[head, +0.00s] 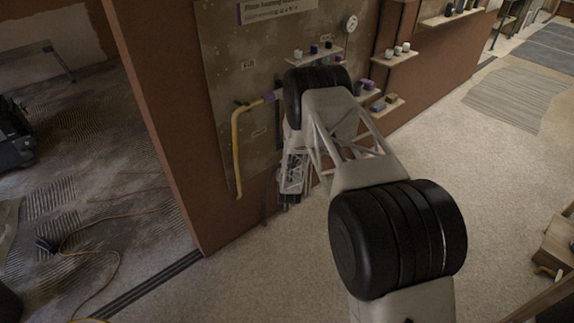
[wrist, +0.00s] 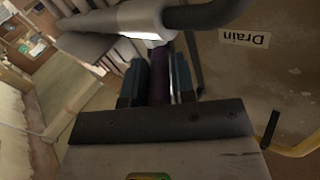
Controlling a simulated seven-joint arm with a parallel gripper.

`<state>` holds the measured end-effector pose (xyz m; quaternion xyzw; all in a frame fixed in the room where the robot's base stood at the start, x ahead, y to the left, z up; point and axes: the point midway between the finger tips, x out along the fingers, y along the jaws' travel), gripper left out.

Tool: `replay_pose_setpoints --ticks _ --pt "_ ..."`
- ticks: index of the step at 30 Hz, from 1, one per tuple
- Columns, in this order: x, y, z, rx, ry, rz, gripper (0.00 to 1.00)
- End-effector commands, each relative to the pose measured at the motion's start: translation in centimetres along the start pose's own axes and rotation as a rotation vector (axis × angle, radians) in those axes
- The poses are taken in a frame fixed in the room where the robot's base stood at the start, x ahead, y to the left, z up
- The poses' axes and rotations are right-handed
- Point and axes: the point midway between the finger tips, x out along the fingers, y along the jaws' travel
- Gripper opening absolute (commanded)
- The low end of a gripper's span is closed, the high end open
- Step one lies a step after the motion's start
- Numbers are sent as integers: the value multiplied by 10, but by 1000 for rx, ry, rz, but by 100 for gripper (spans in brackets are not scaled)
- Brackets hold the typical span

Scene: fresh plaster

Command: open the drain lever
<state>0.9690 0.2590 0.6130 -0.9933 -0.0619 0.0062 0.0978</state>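In the wrist view a dark purple lever (wrist: 159,82) runs down from a pale collar on a thick grey pipe (wrist: 205,15). The "Drain" label (wrist: 244,38) is on the brown panel to the right of it, upside down in this view. My gripper (wrist: 163,72) has its teal fingers on either side of the purple lever. The left finger is very close to it. Whether both fingers press on it is not clear. In the head view my own arm hides the lever and most of my gripper.
The brown wall board (head: 227,75) carries a yellow pipe (head: 237,150) to the left of my arm. Small shelves with cups and blocks (head: 387,101) and a round gauge (head: 350,23) are near my arm.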

Motion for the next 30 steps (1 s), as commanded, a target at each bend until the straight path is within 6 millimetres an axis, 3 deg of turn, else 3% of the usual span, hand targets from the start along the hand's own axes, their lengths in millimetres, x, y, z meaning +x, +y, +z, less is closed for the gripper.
replay_pose_setpoints --ticks 1,4,17,30 --pt "0 0 0 0 0 0 32" --pt "0 0 0 0 0 0 45" --pt "-4 0 0 0 0 0 45" --pt "-49 0 0 0 -1 0 45"
